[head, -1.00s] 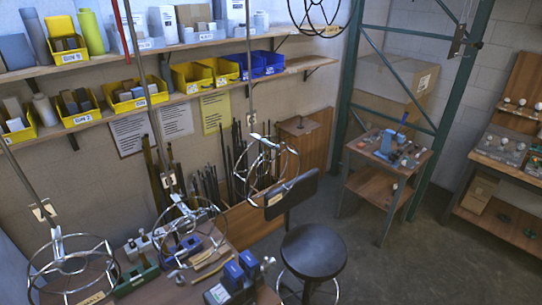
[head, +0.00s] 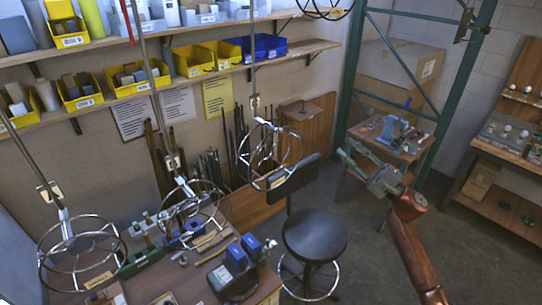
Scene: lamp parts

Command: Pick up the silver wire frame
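Several silver wire frames hang on rods: one at the lower left (head: 82,236), one over the workbench (head: 194,229), and one further right (head: 270,190) in front of the wall. A dark wire ring (head: 326,17) is cut off by the top edge. My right gripper (head: 345,144) is at the right, its arm coming up from the lower right. Its two fingers point up and left and stand apart, with nothing seen between them. It is clear of the frames, right of the nearest one. My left gripper is not in view.
A workbench (head: 190,285) with blue and green tools is at the lower left. A black stool (head: 314,236) and a chair back (head: 294,172) stand beside it. A small table (head: 410,152) is behind my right gripper. Shelves (head: 205,88) hold yellow and blue bins. Floor is open at the right.

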